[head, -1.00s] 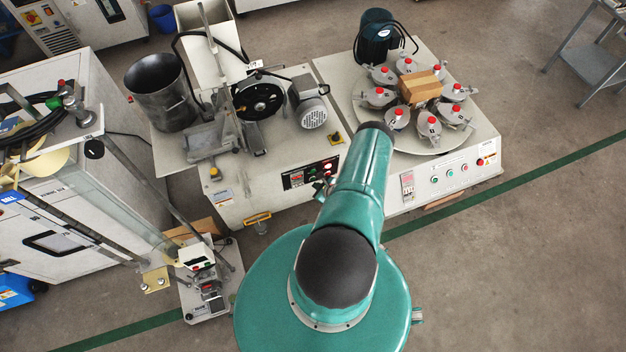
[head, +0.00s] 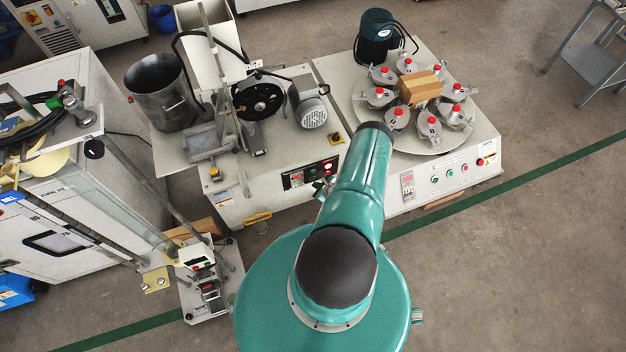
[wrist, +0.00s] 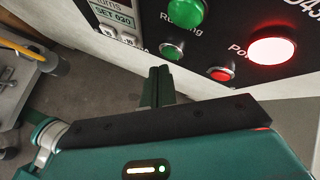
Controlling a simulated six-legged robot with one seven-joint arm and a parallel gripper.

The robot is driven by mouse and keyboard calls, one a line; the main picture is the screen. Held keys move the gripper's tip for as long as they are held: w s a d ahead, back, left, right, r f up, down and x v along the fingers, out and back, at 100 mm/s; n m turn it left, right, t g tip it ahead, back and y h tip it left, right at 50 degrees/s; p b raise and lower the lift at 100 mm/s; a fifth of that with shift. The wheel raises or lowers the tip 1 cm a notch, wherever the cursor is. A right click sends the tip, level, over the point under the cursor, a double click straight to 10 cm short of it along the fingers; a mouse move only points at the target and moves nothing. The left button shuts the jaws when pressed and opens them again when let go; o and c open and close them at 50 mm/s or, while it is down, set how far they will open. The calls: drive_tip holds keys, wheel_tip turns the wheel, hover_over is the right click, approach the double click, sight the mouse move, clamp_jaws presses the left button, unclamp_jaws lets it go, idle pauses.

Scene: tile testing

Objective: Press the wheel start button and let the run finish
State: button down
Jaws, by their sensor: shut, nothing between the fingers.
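The wheel machine has a black wheel (head: 258,98) and a dark control panel (head: 310,173) on its front. In the wrist view the panel carries a small green button (wrist: 172,50), a small red button (wrist: 220,74), a green lamp (wrist: 185,12) marked Running and a glowing red power lamp (wrist: 272,50). A counter display (wrist: 113,16) reads SET 030. My gripper (wrist: 160,72) is shut and empty, its fingertips just below the green button in the picture; I cannot tell if they touch anything. My arm hides most of the gripper in the head view.
A second machine with a round turntable (head: 440,143) of several clamped pots stands on the right. A metal bucket (head: 160,90) sits at the wheel machine's left. A glass-fronted rig (head: 125,190) stands at left. Open floor (head: 530,260) lies at right.

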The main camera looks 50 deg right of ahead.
drive_tip(key=shift+w+d, duration=0.15)
drive_tip(key=shift+w, duration=0.1)
